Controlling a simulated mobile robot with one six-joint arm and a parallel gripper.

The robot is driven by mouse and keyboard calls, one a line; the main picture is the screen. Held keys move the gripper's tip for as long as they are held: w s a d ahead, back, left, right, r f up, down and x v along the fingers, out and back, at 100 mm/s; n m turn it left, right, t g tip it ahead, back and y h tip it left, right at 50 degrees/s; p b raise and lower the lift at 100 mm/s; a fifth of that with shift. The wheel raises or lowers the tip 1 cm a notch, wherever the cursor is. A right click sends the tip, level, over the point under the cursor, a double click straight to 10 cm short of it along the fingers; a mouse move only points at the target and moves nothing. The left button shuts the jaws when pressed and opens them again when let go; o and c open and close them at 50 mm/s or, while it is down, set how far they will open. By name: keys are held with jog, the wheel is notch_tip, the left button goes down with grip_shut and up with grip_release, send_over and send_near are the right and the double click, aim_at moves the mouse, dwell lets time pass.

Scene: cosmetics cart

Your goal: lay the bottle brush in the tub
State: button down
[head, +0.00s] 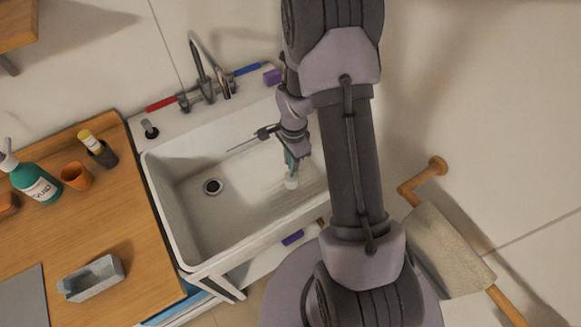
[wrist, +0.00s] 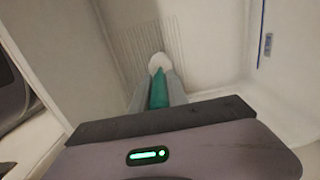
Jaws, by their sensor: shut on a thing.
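The tub is the white sink basin (head: 207,212) with a dark drain (head: 212,187) in its floor. My gripper (head: 292,158) is over the right part of the tub, pointing down. It is shut on the bottle brush (head: 291,182), which has a teal handle and a white head. In the wrist view, the brush (wrist: 158,88) sits between the grey fingers (wrist: 157,95), with its white head toward the tub's pale floor (wrist: 205,45). I cannot tell whether the head touches the floor. The fingers hide part of the handle.
A faucet (head: 203,75) stands behind the tub, with a purple block (head: 272,76) on the back ledge. On the left wooden counter (head: 130,240) are a teal soap bottle (head: 37,184), an orange cup (head: 77,177) and a grey tray (head: 92,280). A towel (head: 440,250) hangs at right.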

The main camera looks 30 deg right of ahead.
jog(key=shift+w+d+f, duration=0.2)
jog(key=shift+w+d, duration=0.05)
jog(key=shift+d, duration=0.15)
jog(key=shift+f+b, duration=0.8)
jog(key=shift+f, duration=0.95)
jog(key=c, duration=1.3)
grip_release()
